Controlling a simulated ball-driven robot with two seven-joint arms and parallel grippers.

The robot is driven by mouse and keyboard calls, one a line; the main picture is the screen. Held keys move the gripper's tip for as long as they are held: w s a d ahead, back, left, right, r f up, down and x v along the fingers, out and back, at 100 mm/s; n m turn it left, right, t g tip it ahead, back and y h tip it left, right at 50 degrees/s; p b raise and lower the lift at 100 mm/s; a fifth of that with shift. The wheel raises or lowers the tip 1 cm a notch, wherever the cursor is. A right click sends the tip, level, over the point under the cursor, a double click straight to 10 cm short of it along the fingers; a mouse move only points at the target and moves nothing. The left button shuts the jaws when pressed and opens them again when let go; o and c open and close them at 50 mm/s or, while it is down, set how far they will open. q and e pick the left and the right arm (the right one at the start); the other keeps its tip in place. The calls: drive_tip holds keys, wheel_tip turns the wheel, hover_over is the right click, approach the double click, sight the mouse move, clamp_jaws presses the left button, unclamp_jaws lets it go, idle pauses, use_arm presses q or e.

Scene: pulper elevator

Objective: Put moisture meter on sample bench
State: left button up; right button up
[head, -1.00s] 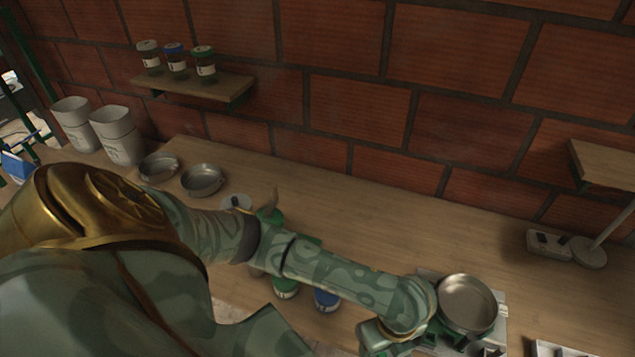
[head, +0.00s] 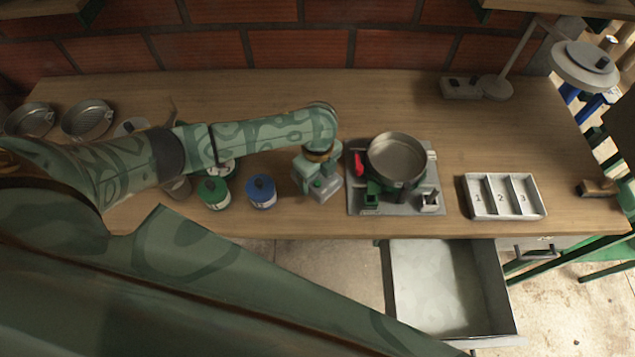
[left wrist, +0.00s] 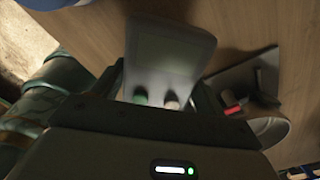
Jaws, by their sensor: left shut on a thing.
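The moisture meter (left wrist: 168,55) is a pale grey device with a screen, a green button and a pinkish button. It fills the middle of the left wrist view, between my left gripper's fingers (left wrist: 160,98). In the head view my left gripper (head: 318,186) is shut on the meter, over the wooden bench (head: 280,105) near its front edge, just left of a scale. The gripper hides most of the meter there. I cannot tell whether the meter touches the bench. My right gripper is not in view.
A steel pan (head: 397,158) sits on the scale. Blue (head: 262,192) and green (head: 213,193) jars stand left of the gripper. A numbered tray (head: 502,196) lies at right. An open drawer (head: 440,285) juts out below the front edge. The bench's back middle is clear.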

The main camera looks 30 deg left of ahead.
sight(317, 182)
use_arm(q)
drive_tip(key=f, duration=0.1)
drive_tip(key=f+b, duration=0.1)
drive_tip(key=f, duration=0.1)
drive_tip(key=shift+w+a+f+b, duration=0.15)
drive_tip(key=shift+w+f+b, duration=0.1)
drive_tip(key=shift+f+b, duration=0.15)
drive_tip(key=o, duration=1.1)
drive_tip(key=shift+f, duration=0.1)
drive_tip(key=shift+o, duration=0.2)
wheel_tip(317, 182, up, 11)
drive_tip(key=p, duration=0.5)
drive_tip(key=shift+r, duration=0.65)
